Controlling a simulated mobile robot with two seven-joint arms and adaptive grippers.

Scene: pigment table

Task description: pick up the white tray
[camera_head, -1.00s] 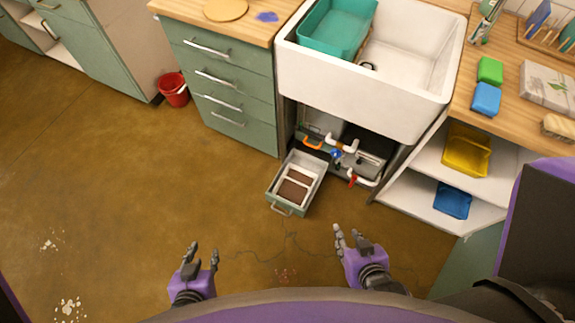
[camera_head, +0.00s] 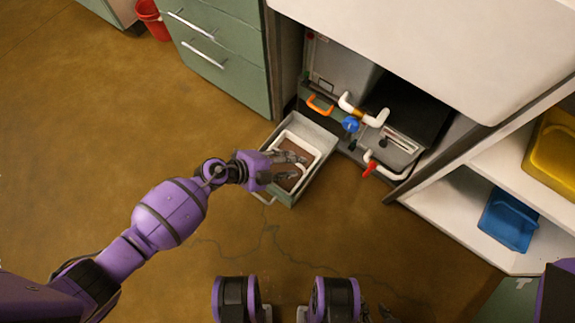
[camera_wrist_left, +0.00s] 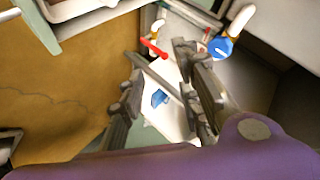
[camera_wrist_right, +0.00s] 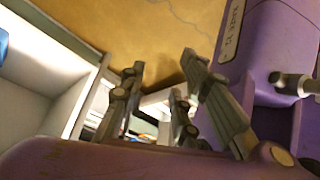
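The white tray (camera_head: 305,142) is a white-rimmed, shallow tray with brown contents. It sits inside a small pulled-out drawer (camera_head: 314,128) on the floor level below the sink.
Behind the drawer are pipes with an orange handle (camera_head: 320,106), a blue knob (camera_head: 351,125) and a red valve (camera_head: 369,170). Shelves at right hold a blue tub (camera_head: 509,220) and a yellow tub (camera_head: 553,150). Green cabinet drawers (camera_head: 222,75) stand left. The floor in front is clear.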

